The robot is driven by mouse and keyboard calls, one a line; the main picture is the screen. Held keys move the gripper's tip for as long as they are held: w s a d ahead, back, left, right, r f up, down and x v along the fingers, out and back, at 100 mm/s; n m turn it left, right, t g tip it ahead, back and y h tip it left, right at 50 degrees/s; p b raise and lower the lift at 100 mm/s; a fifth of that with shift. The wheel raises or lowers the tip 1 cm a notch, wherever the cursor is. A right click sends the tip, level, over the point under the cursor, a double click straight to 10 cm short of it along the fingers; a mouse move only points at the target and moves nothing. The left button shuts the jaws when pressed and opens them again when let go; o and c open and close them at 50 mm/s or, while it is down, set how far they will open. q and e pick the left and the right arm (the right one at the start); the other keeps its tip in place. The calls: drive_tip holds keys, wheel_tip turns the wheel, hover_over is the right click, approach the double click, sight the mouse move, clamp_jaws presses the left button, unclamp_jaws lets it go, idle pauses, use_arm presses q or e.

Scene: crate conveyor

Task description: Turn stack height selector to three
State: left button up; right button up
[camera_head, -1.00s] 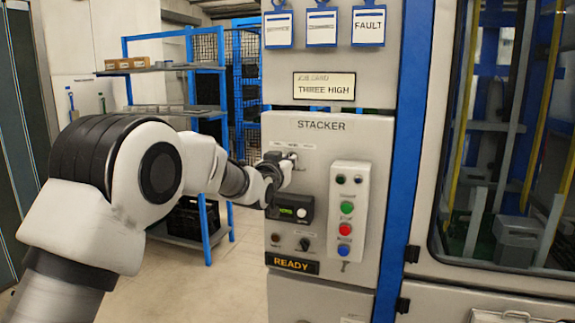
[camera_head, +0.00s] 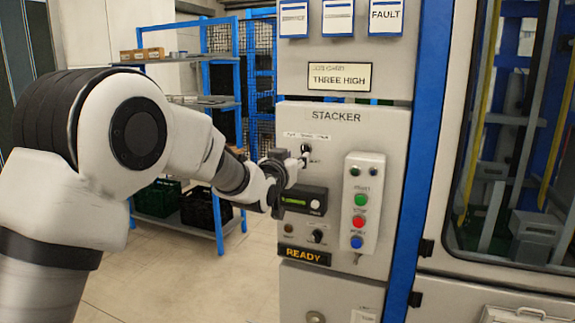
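The stack height selector (camera_head: 306,149) is a small dark knob near the top of the grey STACKER panel (camera_head: 340,135), under a row of small labels too small to read. The job card (camera_head: 339,76) above the panel reads THREE HIGH. My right gripper is not in view.
Below the selector are a small display (camera_head: 303,199), another black knob (camera_head: 318,236) and a READY sign (camera_head: 304,255). A white button box (camera_head: 361,201) stands out to the right. A blue shelf rack (camera_head: 215,130) is behind my arm.

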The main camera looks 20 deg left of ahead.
use_arm(q)
drive_tip(key=s, duration=0.6)
drive_tip(key=shift+s, duration=0.35)
drive_tip(key=shift+a, duration=0.1)
